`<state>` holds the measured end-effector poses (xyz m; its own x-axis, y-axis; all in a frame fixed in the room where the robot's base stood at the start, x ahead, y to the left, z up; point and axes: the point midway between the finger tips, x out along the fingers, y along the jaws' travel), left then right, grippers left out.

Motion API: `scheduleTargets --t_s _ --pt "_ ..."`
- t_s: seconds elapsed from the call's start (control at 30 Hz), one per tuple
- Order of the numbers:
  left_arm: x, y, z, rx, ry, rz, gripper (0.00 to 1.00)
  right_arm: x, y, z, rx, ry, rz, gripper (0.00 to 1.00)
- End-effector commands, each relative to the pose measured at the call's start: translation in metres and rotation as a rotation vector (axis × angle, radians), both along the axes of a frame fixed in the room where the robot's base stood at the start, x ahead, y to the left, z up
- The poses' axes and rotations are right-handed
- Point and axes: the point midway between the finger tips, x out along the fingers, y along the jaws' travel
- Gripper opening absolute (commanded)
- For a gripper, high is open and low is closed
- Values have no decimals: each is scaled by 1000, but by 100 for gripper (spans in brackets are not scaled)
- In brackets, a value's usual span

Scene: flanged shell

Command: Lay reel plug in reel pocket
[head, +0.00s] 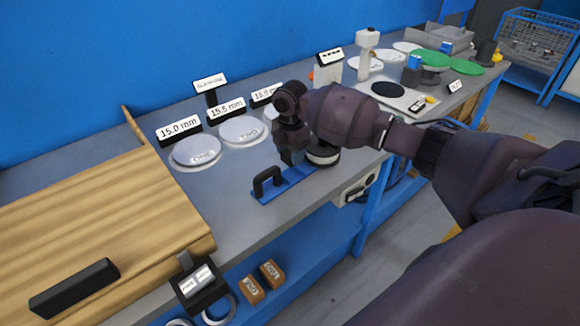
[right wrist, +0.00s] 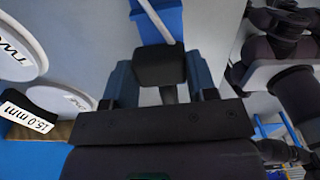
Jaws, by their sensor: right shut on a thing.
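My right gripper (head: 291,155) points down over the blue tray (head: 292,184) near the bench's front edge. In the right wrist view its fingers (right wrist: 160,85) are shut on a black block (right wrist: 160,65). I cannot tell for sure that this is the reel plug; its lower part is hidden. The blue tray carries a black arch-shaped handle (head: 267,180) at its left end and also shows in the right wrist view (right wrist: 158,20). A black and white round piece (head: 322,155) sits just right of the gripper. I cannot make out the reel pocket. My left gripper is not in view.
White discs (head: 197,150) stand by size labels (head: 178,129) behind the tray. A wooden board (head: 90,225) covers the bench's left part. Farther right are a white plate with a black disc (head: 388,90) and green discs (head: 432,58). Bare bench (head: 225,195) lies left of the tray.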

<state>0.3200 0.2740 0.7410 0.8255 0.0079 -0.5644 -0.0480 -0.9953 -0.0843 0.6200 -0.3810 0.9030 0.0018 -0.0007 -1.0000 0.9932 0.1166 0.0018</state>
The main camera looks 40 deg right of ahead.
Motion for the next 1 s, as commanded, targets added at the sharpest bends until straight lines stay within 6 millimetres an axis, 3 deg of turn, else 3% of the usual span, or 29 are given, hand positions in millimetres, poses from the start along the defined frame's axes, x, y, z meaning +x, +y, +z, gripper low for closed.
scheduleTargets --t_s 0.3,0.73,0.77,0.9,1.0 --pt "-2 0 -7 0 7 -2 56 -1 0 -49 0 5 -1 25" --pt "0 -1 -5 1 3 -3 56 -1 0 -55 0 2 0 25" --pt "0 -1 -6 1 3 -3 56 -1 0 -55 0 2 0 54" --pt "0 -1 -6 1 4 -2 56 -1 0 -55 0 2 0 75" --pt "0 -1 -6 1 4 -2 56 -1 0 -55 0 2 0 78"
